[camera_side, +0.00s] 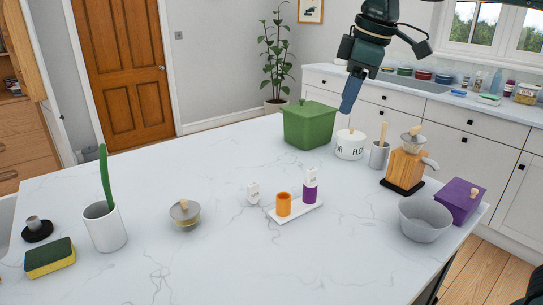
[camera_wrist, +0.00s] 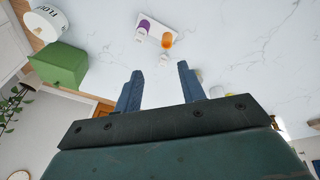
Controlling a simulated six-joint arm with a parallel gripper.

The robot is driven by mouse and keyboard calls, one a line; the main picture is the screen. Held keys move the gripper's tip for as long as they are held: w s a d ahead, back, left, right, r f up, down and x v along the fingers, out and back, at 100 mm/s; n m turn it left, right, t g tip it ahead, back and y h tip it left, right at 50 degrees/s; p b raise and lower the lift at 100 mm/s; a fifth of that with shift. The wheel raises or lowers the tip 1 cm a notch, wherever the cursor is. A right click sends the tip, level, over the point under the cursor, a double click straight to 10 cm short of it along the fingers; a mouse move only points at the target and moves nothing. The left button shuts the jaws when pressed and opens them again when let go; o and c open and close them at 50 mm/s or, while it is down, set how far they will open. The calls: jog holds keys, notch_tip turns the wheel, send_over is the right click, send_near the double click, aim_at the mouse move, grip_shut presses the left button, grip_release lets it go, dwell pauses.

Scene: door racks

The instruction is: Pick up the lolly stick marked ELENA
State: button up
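A white tray (camera_side: 296,212) on the counter holds an orange cylinder (camera_side: 283,205) and a purple one (camera_side: 310,193). A white tag-like piece (camera_side: 310,175) stands on top of the purple cylinder. Another white tag-like piece (camera_side: 253,192) is just left of the tray. Both carry dark marks too small to read, so I cannot tell which says ELENA. My gripper (camera_side: 350,98) is high above the far side of the counter, well away from the tray. In the wrist view my gripper (camera_wrist: 160,83) is open and empty, with the tray (camera_wrist: 154,34) beyond its fingers.
A green lidded box (camera_side: 310,126), a white flour pot (camera_side: 350,146) and a wooden grinder (camera_side: 406,164) stand at the back. A grey bowl (camera_side: 424,220) and purple box (camera_side: 461,202) are right. A lidded jar (camera_side: 185,214) is left. Counter front is clear.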

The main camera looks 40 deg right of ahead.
jog(key=w+a+n, duration=0.2)
jog(key=w, duration=0.6)
jog(key=n+g, duration=0.3)
jog(key=n, duration=0.5)
send_over(253, 184)
notch_tip(253, 184, down, 15)
jog(key=shift+r, duration=0.15)
jog(key=shift+w+d+f, duration=0.1)
jog(key=shift+f, duration=0.15)
jog(key=shift+f, duration=4.05)
jog(key=shift+f, duration=0.1)
